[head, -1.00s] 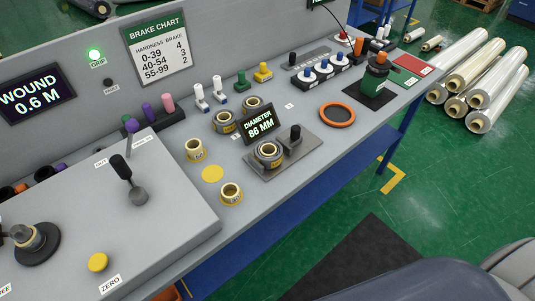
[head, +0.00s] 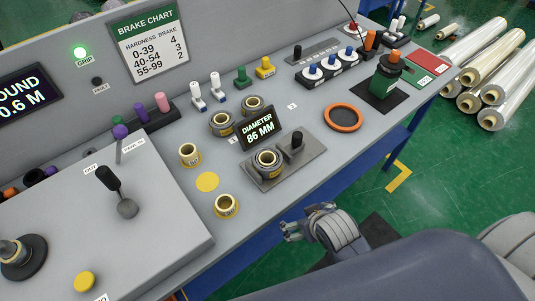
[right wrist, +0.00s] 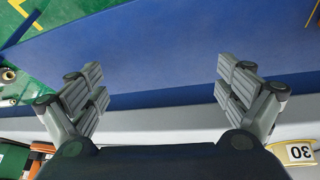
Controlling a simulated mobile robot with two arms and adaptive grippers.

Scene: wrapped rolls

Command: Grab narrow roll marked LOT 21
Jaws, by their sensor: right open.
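Several narrow yellow-cored rolls stand on the grey bench in the head view. Two bare-looking ones are a left roll (head: 190,155) and a front roll (head: 227,205). Two darker wrapped rolls are behind, a left one (head: 222,124) and a right one (head: 253,106). Another wrapped roll (head: 267,161) sits on the diameter gauge plate. Their labels are too small to read, so I cannot tell which is LOT 21. My right gripper (head: 290,232) is off the bench's front edge, open and empty; its spread fingers show in the right wrist view (right wrist: 162,88). My left gripper is out of view.
A diameter display (head: 258,127) reads 86 MM. An orange ring (head: 343,118) and a green-and-orange device (head: 388,73) are farther right. A lever box (head: 150,220) fills the left.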

